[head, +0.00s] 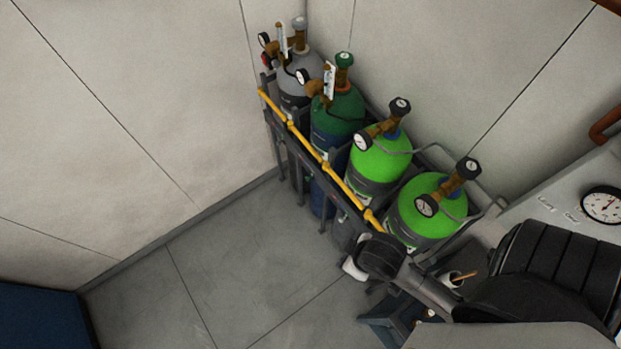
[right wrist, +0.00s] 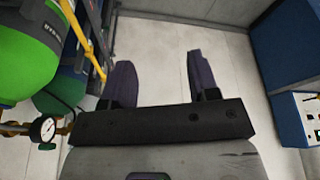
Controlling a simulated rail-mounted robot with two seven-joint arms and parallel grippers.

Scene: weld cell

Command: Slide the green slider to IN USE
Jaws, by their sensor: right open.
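Gas cylinders stand in a rack in the head view: a grey one (head: 300,75), a dark green one (head: 340,108) and two bright green ones (head: 382,160). White tags hang at the valves of the grey (head: 282,40) and dark green (head: 329,82) cylinders. I cannot make out a green slider or IN USE lettering. My right gripper (right wrist: 160,78) is open and empty in the right wrist view, with pale floor and wall beyond its fingers. In the head view my right arm is by the rack's near end; its fingers cannot be made out. My left gripper is not in view.
A yellow bar (head: 315,148) runs along the rack's front. Gauges (head: 425,205) jut out from the cylinder valves. A panel with a round dial (head: 602,205) stands at right. The floor (head: 220,265) left of the rack is clear. A blue box (head: 40,318) is at lower left.

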